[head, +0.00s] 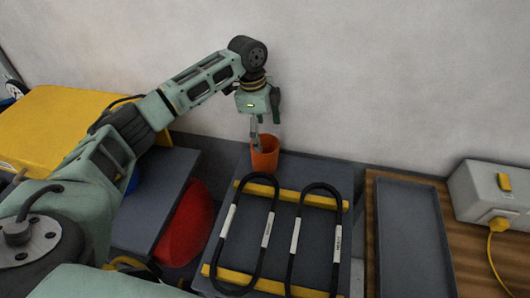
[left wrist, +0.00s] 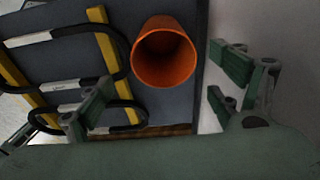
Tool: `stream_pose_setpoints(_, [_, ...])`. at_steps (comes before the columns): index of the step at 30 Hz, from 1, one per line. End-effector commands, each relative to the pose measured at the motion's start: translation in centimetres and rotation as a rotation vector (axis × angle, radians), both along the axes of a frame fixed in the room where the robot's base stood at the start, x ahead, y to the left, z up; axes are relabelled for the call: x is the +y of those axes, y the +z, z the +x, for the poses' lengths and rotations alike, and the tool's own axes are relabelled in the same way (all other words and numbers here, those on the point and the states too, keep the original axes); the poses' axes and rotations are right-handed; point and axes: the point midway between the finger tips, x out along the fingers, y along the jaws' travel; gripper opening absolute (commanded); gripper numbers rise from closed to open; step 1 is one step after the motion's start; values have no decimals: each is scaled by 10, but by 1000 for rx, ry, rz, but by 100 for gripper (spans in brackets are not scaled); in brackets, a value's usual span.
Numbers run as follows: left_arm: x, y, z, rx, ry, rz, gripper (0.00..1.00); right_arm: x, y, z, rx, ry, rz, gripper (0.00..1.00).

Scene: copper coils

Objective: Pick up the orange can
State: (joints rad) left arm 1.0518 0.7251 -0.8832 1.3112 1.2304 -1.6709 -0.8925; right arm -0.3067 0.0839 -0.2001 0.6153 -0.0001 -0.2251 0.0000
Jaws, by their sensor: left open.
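The orange can (head: 265,155) stands upright at the back of a dark grey board, close to the wall. Its open top shows in the left wrist view (left wrist: 164,54). My left gripper (head: 258,128) points down at the can from above, and its fingertips overlap the can's rim in the head view. In the left wrist view my left gripper (left wrist: 160,95) has its fingers wide apart, with the can beyond the gap between them. I cannot tell whether a finger touches the can. My right gripper is not in view.
Two black coils (head: 247,230) (head: 317,235) with white labels lie across yellow bars (head: 290,195) in front of the can. A red rounded object (head: 187,225) is at left. A dark tray (head: 412,235) and a white box (head: 490,190) are at right. The wall is close behind.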

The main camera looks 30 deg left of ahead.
Motion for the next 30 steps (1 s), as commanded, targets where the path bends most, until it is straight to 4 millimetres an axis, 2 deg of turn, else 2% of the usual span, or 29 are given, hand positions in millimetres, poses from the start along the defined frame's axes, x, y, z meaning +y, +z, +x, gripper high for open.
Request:
stream_pose_setpoints(7, [0,-32,3,4,0,0,85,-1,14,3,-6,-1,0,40])
stream_pose_setpoints(12, [-2,-53,4,2,0,0,85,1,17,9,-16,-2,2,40])
stream_pose_setpoints(20, [-2,-57,5,-1,0,0,85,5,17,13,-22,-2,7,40])
stream_pose_setpoints(30, [-2,-57,4,0,0,0,57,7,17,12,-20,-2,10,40])
